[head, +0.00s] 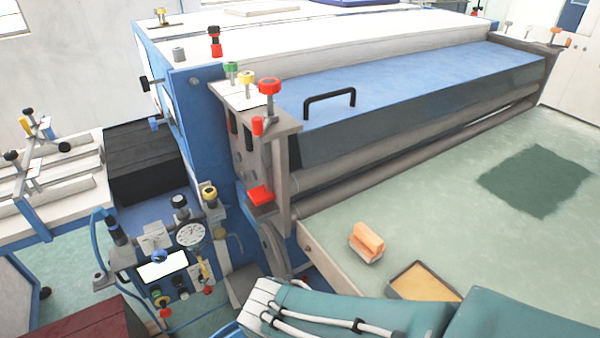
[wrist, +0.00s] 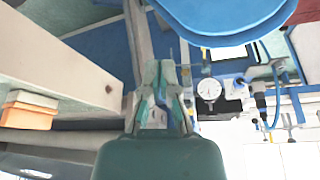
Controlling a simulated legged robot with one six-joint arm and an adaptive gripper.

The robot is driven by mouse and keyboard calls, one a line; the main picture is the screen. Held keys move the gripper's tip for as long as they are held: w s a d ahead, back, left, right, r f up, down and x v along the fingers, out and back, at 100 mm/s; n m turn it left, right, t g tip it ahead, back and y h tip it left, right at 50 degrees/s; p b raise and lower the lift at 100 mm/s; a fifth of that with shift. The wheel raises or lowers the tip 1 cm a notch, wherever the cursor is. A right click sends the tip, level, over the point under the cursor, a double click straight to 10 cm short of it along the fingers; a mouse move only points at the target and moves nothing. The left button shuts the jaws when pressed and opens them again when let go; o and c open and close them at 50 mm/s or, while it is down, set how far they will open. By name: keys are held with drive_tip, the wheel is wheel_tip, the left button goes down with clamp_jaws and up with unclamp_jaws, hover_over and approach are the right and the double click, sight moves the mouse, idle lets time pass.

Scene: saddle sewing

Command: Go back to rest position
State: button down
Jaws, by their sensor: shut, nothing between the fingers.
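My gripper (wrist: 160,68) shows in the wrist view, its grey-green fingers drawn together at the tips with nothing between them. Behind the fingers in that view are a round gauge (wrist: 209,89) and blue machine parts; the fingers appear apart from them. In the head view my teal arm (head: 390,312) with white hoses stretches along the bottom edge, close to the front of the table. I cannot make out the fingers clearly in the head view.
A large blue and white roller machine (head: 400,90) fills the back. A control panel with a gauge (head: 190,235) stands at left. Much of the tabletop is clear.

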drive_tip(key=s+d+r+m, duration=0.1)
drive_tip(key=d+r, duration=0.5)
drive_tip(key=d, duration=0.4)
drive_tip(key=d+r+m+t+h, duration=0.1)
drive_tip(key=d+r+m, duration=0.1)
drive_tip(key=d+r, duration=0.5)
drive_tip(key=d, duration=0.3)
drive_tip(key=shift+s+m, duration=0.3)
drive_tip(key=shift+s, duration=0.1)
